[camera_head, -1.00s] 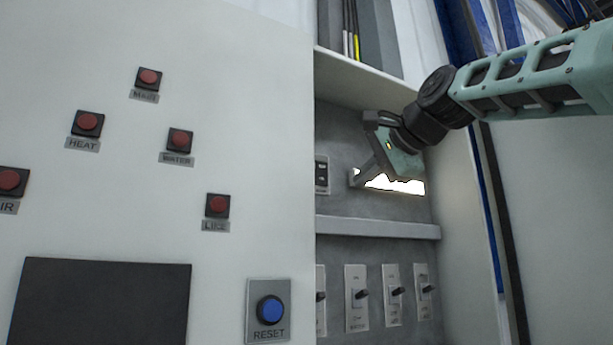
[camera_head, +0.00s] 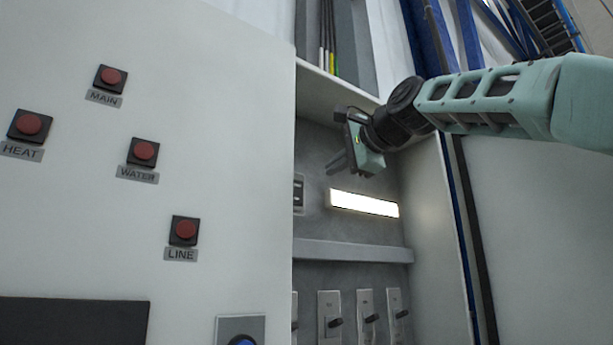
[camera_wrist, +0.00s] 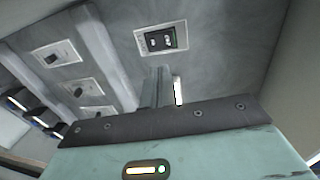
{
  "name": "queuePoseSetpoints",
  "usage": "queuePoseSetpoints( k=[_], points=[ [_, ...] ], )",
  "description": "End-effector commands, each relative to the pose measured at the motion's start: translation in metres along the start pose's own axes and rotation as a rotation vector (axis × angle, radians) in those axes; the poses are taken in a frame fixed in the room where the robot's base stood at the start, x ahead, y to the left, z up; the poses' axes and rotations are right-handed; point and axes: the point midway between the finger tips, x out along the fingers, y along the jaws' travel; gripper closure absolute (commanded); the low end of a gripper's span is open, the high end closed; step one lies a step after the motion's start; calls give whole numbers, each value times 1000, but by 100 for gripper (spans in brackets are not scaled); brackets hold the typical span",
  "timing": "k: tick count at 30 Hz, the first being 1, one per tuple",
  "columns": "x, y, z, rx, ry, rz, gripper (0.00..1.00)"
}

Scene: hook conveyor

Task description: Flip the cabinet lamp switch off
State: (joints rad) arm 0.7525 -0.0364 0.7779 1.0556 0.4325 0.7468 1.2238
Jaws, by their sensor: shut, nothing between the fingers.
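The lamp switch (camera_head: 298,194) is a small dark rocker plate on the grey back wall of the open cabinet, partly hidden by the white panel's edge. The cabinet lamp (camera_head: 364,204) is a bright, lit strip right of the switch. My gripper (camera_head: 334,166) is shut and empty, above the lamp and up to the right of the switch. In the wrist view its fingertips (camera_wrist: 158,74) point toward the switch, apparently apart from it.
A shelf (camera_head: 352,251) runs below the lamp, with several lever switches (camera_head: 366,320) under it. The white front panel (camera_head: 225,130) carries red buttons and a blue reset button (camera_head: 242,342). The cabinet's right wall (camera_head: 435,240) is close to my arm.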

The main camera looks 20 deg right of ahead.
Motion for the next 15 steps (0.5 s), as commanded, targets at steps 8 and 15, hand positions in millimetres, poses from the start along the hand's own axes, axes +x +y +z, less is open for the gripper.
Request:
queuePoseSetpoints(
  k=[8, 15],
  points=[
    [50, -6, 0, 2, -4, 4, 100],
    [81, -11, 1, 2, -3, 2, 100]
  ],
)
